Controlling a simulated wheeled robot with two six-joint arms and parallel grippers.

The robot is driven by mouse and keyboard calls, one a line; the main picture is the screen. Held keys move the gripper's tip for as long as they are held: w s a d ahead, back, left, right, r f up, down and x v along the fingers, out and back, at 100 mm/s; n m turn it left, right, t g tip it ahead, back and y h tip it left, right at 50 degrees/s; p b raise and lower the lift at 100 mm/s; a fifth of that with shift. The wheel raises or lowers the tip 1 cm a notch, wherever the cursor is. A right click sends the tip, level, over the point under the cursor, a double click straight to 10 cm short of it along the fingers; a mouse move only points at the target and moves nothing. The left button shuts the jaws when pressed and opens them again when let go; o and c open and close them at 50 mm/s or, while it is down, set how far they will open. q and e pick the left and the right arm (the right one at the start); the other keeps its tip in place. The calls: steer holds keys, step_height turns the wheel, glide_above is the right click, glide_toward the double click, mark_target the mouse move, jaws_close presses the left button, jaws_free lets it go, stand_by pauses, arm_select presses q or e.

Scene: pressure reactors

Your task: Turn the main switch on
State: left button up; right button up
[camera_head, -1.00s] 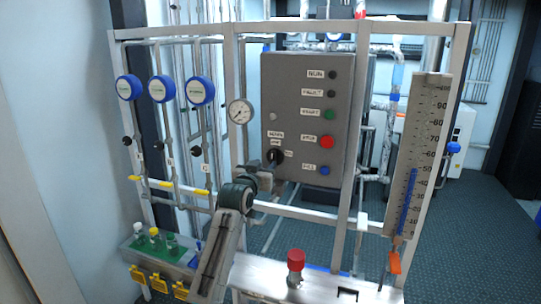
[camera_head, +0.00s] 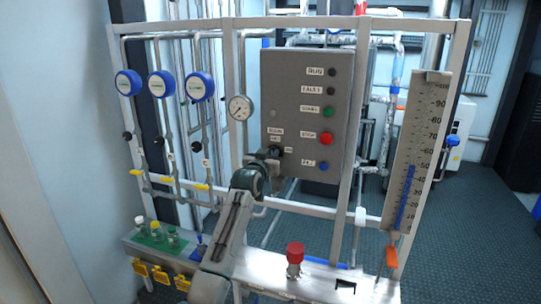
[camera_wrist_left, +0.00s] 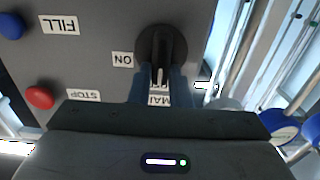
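The main switch is a black rotary knob (camera_head: 276,152) on the lower left of the grey control panel (camera_head: 298,100). In the left wrist view the knob (camera_wrist_left: 161,45) has a raised handle with a white mark, close to an "ON" label and a partly covered "MAIN" label. My left gripper (camera_head: 268,158) is at the knob and hides part of it in the head view. In the left wrist view its two fingers (camera_wrist_left: 161,80) are apart, one on each side of the handle's near end. Contact with the handle cannot be made out. My right gripper is not in view.
The red stop button (camera_head: 326,138) and blue fill button (camera_head: 323,166) are right of the knob. A pressure gauge (camera_head: 240,108) is at the panel's left. Frame posts (camera_head: 353,130) stand close by. A red-capped fitting (camera_head: 295,255) stands on the ledge below.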

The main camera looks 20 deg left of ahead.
arm_select(q)
jaws_close()
steer(key=shift+d+f+m+b, duration=0.25)
steer(key=shift+m+b, duration=0.95)
steer(key=shift+m, duration=1.8)
steer(key=shift+d+f+m+b, duration=0.25)
steer(key=shift+m+b, duration=0.9)
steer(key=shift+m, duration=1.85)
steer(key=shift+d+f+m+b, duration=0.25)
steer(key=shift+m+b, duration=0.95)
steer(key=shift+m, duration=1.8)
steer(key=o, duration=0.6)
jaws_free()
